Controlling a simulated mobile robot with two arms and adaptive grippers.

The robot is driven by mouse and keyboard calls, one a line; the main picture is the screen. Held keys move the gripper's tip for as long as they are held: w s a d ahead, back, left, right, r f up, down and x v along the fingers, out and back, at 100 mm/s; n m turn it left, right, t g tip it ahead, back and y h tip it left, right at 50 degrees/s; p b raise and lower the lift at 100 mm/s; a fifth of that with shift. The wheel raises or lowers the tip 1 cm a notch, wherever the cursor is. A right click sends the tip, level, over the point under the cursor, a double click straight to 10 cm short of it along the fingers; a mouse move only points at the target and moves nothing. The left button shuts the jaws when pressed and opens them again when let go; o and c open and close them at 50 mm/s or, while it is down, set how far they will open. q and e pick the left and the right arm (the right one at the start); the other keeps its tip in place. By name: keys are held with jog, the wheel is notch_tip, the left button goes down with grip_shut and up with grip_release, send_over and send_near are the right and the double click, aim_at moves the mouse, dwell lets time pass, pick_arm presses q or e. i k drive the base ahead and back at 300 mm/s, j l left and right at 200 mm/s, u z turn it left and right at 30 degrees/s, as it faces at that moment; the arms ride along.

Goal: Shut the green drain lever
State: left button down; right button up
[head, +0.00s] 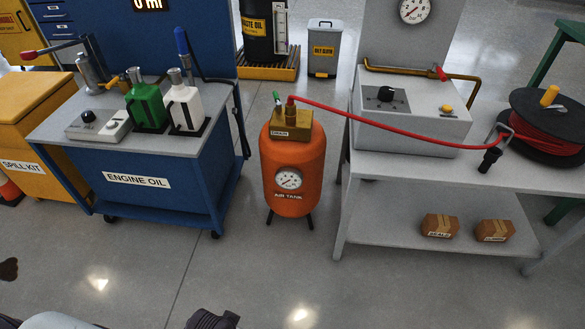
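The green drain lever (277,97) stands up on the left of the brass block (291,126), which is labelled DRAIN, on top of the orange air tank (292,172). The lever tilts slightly left, and its stem meets the block's left side. A dark part at the bottom edge appears to be my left gripper (212,319); it is mostly cut off, far below and in front of the tank, and its fingers cannot be made out. My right gripper is not in view. Nothing touches the lever.
A red hose (400,134) runs from the block to the right workbench (345,215). The engine oil cart (140,180) stands left of the tank. Two small boxes (440,225) (494,230) sit on the bench's lower shelf. The floor in front of the tank is clear.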

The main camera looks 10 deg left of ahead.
aim_at(279, 105)
jog(key=i+j+z, duration=0.1)
jog(key=j, duration=0.2)
jog(key=i+j+z, duration=0.1)
jog(key=j, duration=0.25)
jog(key=i+j+z, duration=0.1)
jog(key=i+j, duration=0.15)
jog(key=i+j+z, duration=0.1)
jog(key=j, duration=0.35)
jog(key=i+j+z, duration=0.1)
jog(key=j, duration=0.25)
jog(key=i+j+z, duration=0.1)
jog(key=j, duration=0.3)
jog(key=i, duration=0.05)
